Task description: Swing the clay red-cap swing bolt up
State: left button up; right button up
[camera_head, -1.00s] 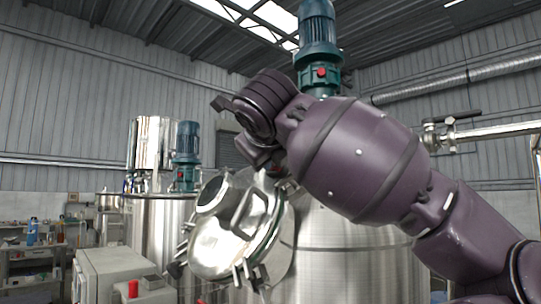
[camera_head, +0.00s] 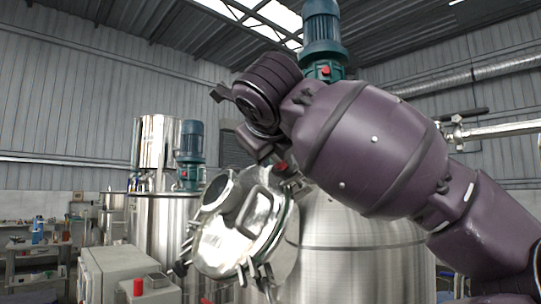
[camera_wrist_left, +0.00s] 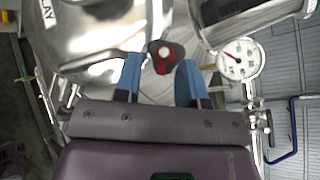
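The red-cap swing bolt (camera_wrist_left: 163,60) shows in the left wrist view as a red cap on a dark knob. It sits beside the shiny metal lid (camera_wrist_left: 100,40), which has a partly cut-off label reading "LAY". My left gripper (camera_wrist_left: 160,66) is open; its two blue fingers stand on either side of the cap with gaps visible. In the head view a red cap (camera_head: 281,168) shows at the upper right edge of a tilted round hatch lid (camera_head: 232,240), just below the wrist of my purple arm. That wrist hides the fingers there. My right gripper is not seen.
A large steel tank (camera_head: 350,250) with a blue-green motor (camera_head: 322,40) stands behind my arm. A pressure gauge (camera_wrist_left: 240,60) is close to the right finger in the wrist view. Another tank (camera_head: 160,230) and a grey cabinet (camera_head: 115,270) stand at the left.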

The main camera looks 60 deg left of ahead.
pick_arm(q)
jog(key=v, duration=0.8)
